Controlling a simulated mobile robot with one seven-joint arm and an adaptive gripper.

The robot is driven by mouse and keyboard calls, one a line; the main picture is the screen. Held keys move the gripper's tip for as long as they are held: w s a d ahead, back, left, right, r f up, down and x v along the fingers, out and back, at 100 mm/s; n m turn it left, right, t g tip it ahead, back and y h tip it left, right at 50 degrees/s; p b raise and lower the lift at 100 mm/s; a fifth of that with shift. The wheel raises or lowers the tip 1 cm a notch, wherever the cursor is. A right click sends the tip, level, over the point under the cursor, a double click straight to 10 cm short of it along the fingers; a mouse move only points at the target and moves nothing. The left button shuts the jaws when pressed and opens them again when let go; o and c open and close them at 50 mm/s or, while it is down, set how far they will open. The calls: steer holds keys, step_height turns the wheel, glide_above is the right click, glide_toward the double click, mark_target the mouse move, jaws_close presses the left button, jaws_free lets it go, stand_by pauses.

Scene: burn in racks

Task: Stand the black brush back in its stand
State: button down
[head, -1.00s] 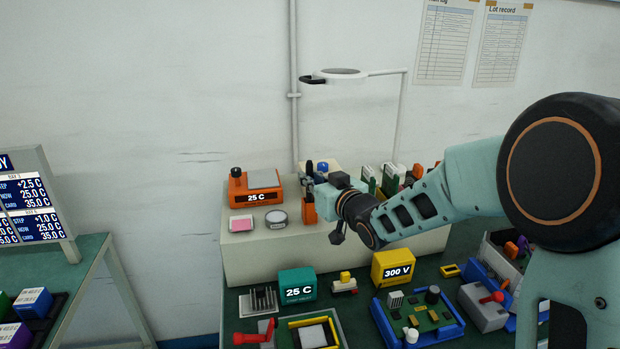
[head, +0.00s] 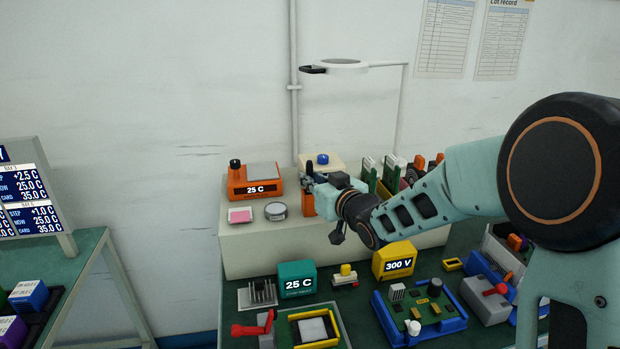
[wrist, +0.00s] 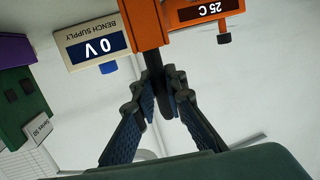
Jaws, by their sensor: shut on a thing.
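My gripper (wrist: 160,82) is shut on the black brush (wrist: 154,62), whose dark handle shows between the fingers in the wrist view. The brush meets the end of an orange stand (wrist: 145,24); how deep it sits inside, I cannot tell. In the head view my gripper (head: 309,180) is over the raised bench block, right at the orange stand (head: 308,204).
An orange 25 C unit (head: 256,181) stands left of the stand, with a pink pad (head: 240,216) and a round tin (head: 276,211) in front. A cream bench supply (wrist: 95,42) is close by. Green card racks (head: 384,180) stand to the right. A lamp (head: 345,65) hangs above.

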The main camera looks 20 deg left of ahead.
steer(key=c, duration=1.9)
jaws_free()
steer(key=shift+d, duration=0.1)
steer(key=v, duration=1.2)
